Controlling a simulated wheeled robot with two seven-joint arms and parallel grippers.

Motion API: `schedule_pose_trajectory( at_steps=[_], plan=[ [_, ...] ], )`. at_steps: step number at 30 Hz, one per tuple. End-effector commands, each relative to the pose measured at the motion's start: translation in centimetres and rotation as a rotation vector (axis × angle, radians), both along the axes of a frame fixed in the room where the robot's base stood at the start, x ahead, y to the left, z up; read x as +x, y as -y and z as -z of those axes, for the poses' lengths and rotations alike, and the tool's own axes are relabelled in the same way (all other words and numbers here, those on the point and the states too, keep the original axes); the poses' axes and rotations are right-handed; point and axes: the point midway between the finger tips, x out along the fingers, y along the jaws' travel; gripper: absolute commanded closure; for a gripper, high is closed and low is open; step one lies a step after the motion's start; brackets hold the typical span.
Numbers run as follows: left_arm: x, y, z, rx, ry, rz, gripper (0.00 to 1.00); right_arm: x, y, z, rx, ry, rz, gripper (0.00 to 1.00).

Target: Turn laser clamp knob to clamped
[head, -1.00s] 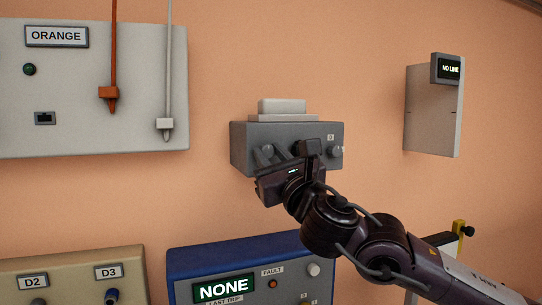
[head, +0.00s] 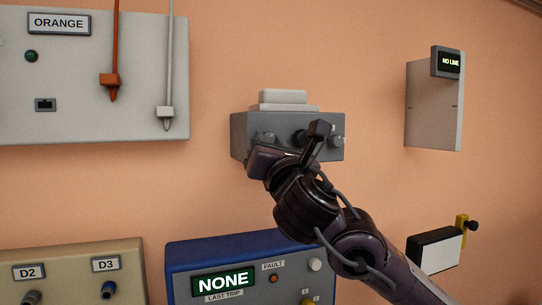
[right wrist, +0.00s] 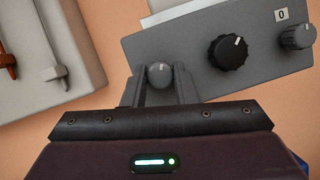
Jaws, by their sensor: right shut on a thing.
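A grey box (head: 240,135) with a row of knobs on its front is fixed to the wall. In the right wrist view its left grey knob (right wrist: 160,75) sits between the two fingers of my right gripper (right wrist: 161,88), which is shut on it. The knob's white mark points roughly up in that view. In the head view my right gripper (head: 265,143) is at the box's left knob, and its own body covers most of the fingers. My left gripper is not in view. No clamp label is readable on the box.
A black knob (right wrist: 228,52) and another grey knob (right wrist: 297,37) under a "0" label are to the right. A blue unit reading NONE (head: 222,282) is below. A panel marked ORANGE (head: 59,23) with hanging levers is at left. Bare wall lies between.

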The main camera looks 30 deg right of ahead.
Motion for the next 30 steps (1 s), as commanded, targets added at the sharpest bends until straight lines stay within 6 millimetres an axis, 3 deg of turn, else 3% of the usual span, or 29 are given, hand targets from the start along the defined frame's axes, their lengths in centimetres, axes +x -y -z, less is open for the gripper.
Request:
schedule_pose_trajectory(
  at_steps=[3, 12, 30],
  plan=[
    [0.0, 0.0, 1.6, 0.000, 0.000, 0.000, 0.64, -0.1, -0.2, 0.3, 0.109, 0.031, -0.002, 0.97],
    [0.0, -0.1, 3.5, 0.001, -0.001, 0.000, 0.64, 0.0, -0.3, 0.0, 0.386, 0.096, -0.003, 0.97],
    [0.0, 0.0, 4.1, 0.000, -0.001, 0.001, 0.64, 0.1, -0.4, -0.4, 0.895, 0.214, -0.001, 0.97]
  ],
)
